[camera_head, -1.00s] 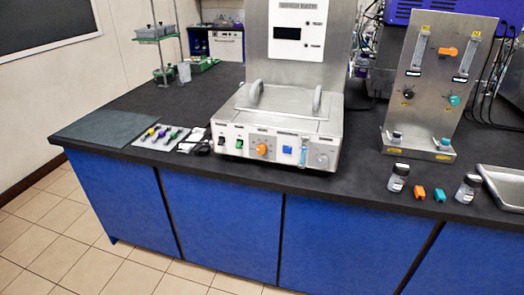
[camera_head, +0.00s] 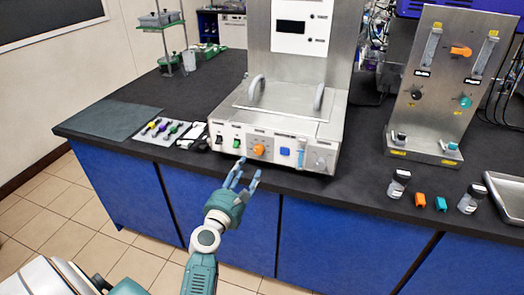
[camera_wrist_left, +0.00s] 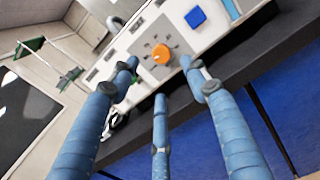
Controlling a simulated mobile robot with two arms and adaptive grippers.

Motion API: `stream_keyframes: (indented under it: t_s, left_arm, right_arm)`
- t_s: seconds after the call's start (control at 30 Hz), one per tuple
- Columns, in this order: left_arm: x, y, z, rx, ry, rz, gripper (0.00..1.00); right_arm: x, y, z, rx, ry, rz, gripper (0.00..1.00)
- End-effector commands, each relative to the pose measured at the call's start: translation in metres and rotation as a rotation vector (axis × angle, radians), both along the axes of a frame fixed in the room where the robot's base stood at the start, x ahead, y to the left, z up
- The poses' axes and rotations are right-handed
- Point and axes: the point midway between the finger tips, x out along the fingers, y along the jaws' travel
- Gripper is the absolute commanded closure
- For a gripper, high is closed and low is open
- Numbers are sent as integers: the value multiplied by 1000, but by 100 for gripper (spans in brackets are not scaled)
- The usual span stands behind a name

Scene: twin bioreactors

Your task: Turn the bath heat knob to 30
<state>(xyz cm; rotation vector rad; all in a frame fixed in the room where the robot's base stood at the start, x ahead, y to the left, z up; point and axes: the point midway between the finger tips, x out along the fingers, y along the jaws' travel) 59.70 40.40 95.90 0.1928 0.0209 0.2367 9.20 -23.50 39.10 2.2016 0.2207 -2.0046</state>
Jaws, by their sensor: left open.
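The orange knob (camera_head: 259,149) sits on the white front panel of the bath unit (camera_head: 315,131), between a green switch on its left and a blue square button on its right. The knob also shows in the left wrist view (camera_wrist_left: 161,54), with marks around it; the figures are too small to read. My left gripper (camera_head: 246,170) is just in front of and below the knob, fingers pointing at the panel. Its blue fingers (camera_wrist_left: 160,75) are spread open, with the knob beyond and between their tips, apparently not touched. My right gripper is not in view.
Vials (camera_head: 398,184), orange and teal blocks and a metal tray (camera_head: 508,197) lie along the counter to the right. Coloured pens on a pad (camera_head: 165,131) and a dark mat (camera_head: 108,121) lie left of the unit. A steel gas panel (camera_head: 439,85) stands at right.

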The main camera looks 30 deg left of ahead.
Motion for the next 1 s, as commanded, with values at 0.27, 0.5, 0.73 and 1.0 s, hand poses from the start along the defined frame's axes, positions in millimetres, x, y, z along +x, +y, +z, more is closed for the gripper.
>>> stream_keyframes:
  t_s: [0.27,0.5,0.73,1.0]
  left_arm:
    - [44,10,-1,-1,-2,0,54]
    - [84,20,-2,2,1,-1,54]
    - [101,24,-2,2,3,-1,54]
    - [102,24,-1,3,3,-1,54]
  right_arm:
    - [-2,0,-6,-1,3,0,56]
    - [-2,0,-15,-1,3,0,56]
    - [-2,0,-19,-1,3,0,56]
    - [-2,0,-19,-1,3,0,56]
